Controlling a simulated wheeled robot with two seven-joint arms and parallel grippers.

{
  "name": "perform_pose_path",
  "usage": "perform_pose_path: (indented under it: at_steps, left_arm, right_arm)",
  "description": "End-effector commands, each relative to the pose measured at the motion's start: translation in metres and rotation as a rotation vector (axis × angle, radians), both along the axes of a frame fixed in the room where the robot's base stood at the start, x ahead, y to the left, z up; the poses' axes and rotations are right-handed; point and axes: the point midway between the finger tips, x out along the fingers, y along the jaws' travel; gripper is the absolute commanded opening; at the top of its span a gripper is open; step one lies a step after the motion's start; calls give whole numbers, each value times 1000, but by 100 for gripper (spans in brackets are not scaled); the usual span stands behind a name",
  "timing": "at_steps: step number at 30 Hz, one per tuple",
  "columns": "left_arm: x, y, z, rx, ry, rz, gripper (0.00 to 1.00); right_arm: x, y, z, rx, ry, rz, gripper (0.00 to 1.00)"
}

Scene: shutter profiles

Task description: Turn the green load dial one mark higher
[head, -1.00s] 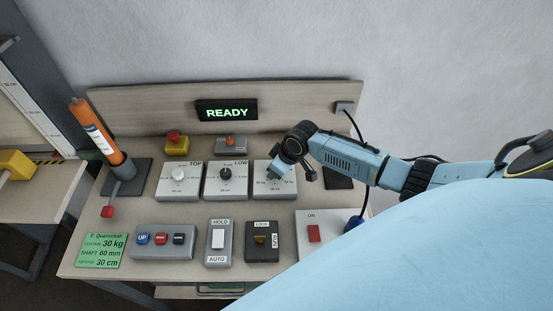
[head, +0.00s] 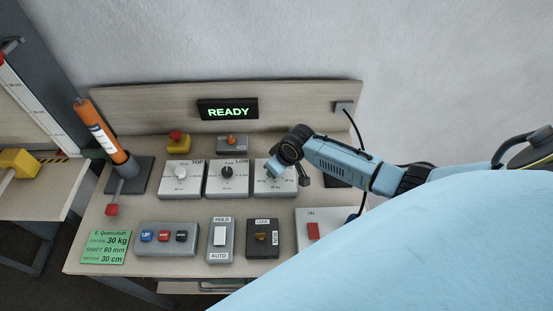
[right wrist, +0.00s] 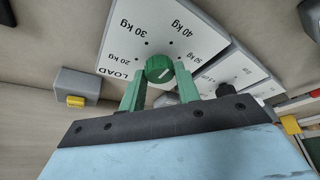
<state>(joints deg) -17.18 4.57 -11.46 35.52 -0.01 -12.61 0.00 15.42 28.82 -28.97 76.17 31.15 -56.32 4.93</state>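The green load dial (right wrist: 159,69) sits on the white LOAD plate (right wrist: 122,44), which has marks for 20, 30, 40 and 50 kg. A short pale line shows on the dial; I cannot tell which mark it points at. My right gripper (right wrist: 160,80) has its two green fingers on either side of the dial, very close to it. I cannot tell whether they touch it. In the head view my right gripper (head: 275,172) hides the dial and covers part of the load box (head: 284,190). My left gripper is not in view.
The LOW dial box (head: 228,190) stands close left of the load box, then the TOP dial box (head: 181,191). A lock switch (head: 262,240) and a red ON switch (head: 313,231) are in front. The display (head: 228,112) reads READY.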

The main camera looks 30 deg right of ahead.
Motion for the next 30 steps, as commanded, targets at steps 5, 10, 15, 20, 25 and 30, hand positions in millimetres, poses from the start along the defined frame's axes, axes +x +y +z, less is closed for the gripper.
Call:
perform_pose_path:
  at_steps: [5,10,15,20,25,30]
  left_arm:
    - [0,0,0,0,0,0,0]
    - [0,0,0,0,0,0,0]
    - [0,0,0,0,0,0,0]
    - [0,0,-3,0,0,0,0]
    - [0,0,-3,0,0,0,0]
    - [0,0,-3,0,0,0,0]
  right_arm:
    - [0,0,0,0,-1,1,52]
    - [0,0,0,0,0,1,52]
    - [-1,0,3,0,-1,1,52]
    - [-6,-2,15,0,-2,2,52]
    - [-16,-4,41,-1,-2,3,52]
    - [-28,-8,71,-2,-1,2,52]
